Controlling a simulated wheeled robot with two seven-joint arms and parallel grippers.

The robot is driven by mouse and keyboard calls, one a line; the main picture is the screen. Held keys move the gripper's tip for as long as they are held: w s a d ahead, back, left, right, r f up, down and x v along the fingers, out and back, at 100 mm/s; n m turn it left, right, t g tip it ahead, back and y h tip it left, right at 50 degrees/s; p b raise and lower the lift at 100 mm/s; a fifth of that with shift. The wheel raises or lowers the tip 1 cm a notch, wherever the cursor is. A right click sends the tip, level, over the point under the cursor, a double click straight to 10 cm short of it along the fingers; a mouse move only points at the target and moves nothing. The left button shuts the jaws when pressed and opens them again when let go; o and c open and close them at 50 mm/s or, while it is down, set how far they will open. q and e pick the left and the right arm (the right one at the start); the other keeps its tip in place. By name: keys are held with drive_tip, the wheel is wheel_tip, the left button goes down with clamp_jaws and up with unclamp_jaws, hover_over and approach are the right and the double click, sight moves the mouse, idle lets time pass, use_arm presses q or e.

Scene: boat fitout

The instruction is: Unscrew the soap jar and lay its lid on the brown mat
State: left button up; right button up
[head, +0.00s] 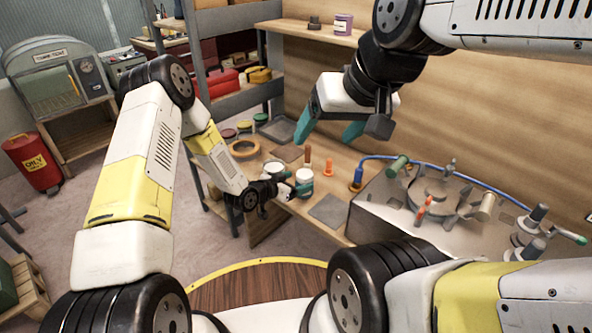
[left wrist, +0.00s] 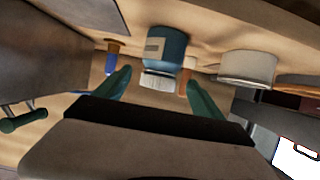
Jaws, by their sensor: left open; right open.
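The soap jar, a blue jar with a pale label and a white ribbed lid, shows upside down in the left wrist view (left wrist: 167,48). In the head view its white lid (head: 304,174) shows near the bench's front edge. My left gripper (left wrist: 158,84) is open, its green fingers on either side of the lid; I cannot tell whether they touch it. The lid is on the jar. A brownish flat mat (head: 288,153) lies farther back on the bench. My right gripper (head: 331,131) is open and empty, high above the bench.
A white round jar (head: 275,169) stands left of the soap jar and also shows in the left wrist view (left wrist: 247,67). A grey mat (head: 330,210) lies to the right. Behind stand small orange and brown items (head: 328,167). A metal unit with a blue hose (head: 440,205) fills the right.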

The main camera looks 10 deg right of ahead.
sight(308, 170)
use_arm(q)
drive_tip(key=x, duration=0.5)
drive_tip(key=shift+r, duration=0.1)
drive_tip(key=c, duration=1.7)
drive_tip(key=shift+o, duration=0.2)
drive_tip(key=shift+r, duration=0.45)
drive_tip(key=r, duration=0.2)
drive_tip(key=shift+s+a+r, duration=0.2)
drive_tip(key=shift+a+r, duration=0.15)
drive_tip(key=shift+a, duration=0.05)
drive_tip(key=s+a, duration=0.3)
drive_tip(key=a, duration=0.1)
drive_tip(key=s+a+r, duration=0.1)
drive_tip(key=s+a, duration=0.2)
drive_tip(key=a, duration=0.1)
drive_tip(key=s+a, duration=0.3)
drive_tip(key=a, duration=0.1)
drive_tip(key=shift+s+r, duration=0.2)
drive_tip(key=shift+s, duration=0.1)
